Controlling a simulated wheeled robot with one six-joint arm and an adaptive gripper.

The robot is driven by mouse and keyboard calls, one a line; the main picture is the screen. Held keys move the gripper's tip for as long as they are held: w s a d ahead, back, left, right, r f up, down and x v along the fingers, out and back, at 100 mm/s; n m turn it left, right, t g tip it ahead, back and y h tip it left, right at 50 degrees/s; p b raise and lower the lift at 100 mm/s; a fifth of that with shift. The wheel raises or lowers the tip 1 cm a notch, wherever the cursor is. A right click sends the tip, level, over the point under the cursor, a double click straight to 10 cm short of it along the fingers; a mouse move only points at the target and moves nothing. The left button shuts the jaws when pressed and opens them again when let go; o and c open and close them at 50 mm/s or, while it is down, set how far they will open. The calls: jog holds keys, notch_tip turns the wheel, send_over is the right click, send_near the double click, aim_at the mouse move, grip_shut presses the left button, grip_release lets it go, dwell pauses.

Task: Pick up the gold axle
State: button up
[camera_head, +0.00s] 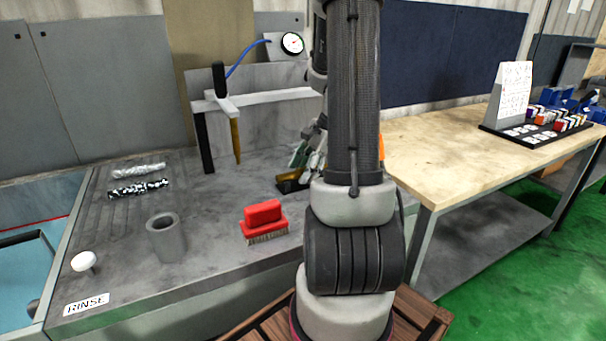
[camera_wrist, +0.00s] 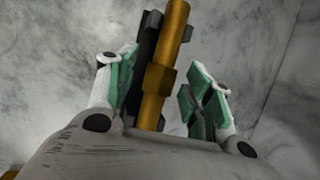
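The gold axle (camera_wrist: 173,50) shows in the wrist view as a gold rod with a thicker square collar, running up between the fingers of my gripper (camera_wrist: 158,85). A dark bar (camera_wrist: 147,45) lies along its left side. My gripper is open, its green-padded fingers on either side of the axle, with a clear gap on the right; whether the left finger touches anything is unclear. In the head view my gripper (camera_head: 308,153) is partly hidden behind my arm, just above a small dark holder (camera_head: 292,185) with a gold patch. The axle's lower end is hidden.
On the grey bench (camera_head: 205,235) are a red brush (camera_head: 263,217), a grey cylinder (camera_head: 166,238), a white knob (camera_head: 84,262) and a frame (camera_head: 205,140) with a hanging gold-brown rod (camera_head: 236,140). A wooden table (camera_head: 450,130) stands right.

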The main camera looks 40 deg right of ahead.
grip_shut()
